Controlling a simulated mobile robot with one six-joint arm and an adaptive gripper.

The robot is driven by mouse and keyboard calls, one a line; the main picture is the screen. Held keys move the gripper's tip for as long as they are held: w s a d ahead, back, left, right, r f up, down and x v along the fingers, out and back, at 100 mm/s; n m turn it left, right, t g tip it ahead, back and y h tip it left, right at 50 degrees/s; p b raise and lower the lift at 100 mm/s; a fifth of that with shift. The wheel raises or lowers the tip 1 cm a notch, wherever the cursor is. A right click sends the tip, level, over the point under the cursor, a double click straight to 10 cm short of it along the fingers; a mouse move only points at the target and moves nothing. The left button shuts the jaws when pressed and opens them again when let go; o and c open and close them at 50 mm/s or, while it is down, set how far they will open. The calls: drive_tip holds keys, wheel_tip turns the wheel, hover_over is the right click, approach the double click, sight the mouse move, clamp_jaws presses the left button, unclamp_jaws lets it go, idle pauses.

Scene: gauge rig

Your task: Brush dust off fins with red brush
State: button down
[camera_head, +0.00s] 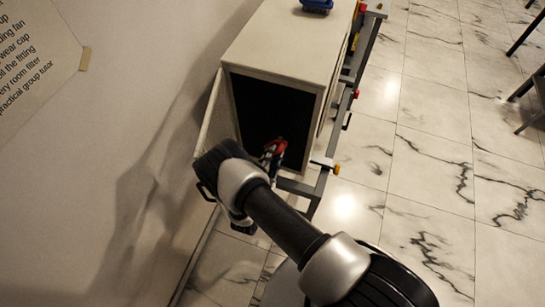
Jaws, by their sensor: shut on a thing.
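A pale box-shaped cabinet (292,46) stands with its near end open and its inside dark. I cannot make out any fins or dust in that dark opening. My gripper (271,158) is at the lower part of the opening, partly hidden by my arm. It is shut on a small red thing, which looks like the red brush (276,146). The brush's bristles and whether it touches anything inside cannot be told.
A pale door panel (214,116) stands open on the opening's left. A grey metal frame (338,137) with small red and yellow parts runs along the right. A blue object (317,5) sits on top.

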drive_tip(key=shift+f+b, duration=4.05)
drive_tip(key=shift+f, duration=1.65)
wheel_tip(320, 180, up, 11)
drive_tip(key=p, duration=0.5)
drive_tip(key=shift+w+a+r+p, duration=0.15)
drive_tip(key=shift+a+r+p, duration=0.1)
drive_tip(key=shift+p, duration=0.1)
drive_tip(key=shift+f, duration=0.1)
wheel_tip(320, 180, down, 11)
drive_tip(key=b, duration=0.5)
drive_tip(key=shift+f+b, duration=0.2)
drive_tip(key=shift+b, duration=0.15)
drive_tip(key=v, duration=0.6)
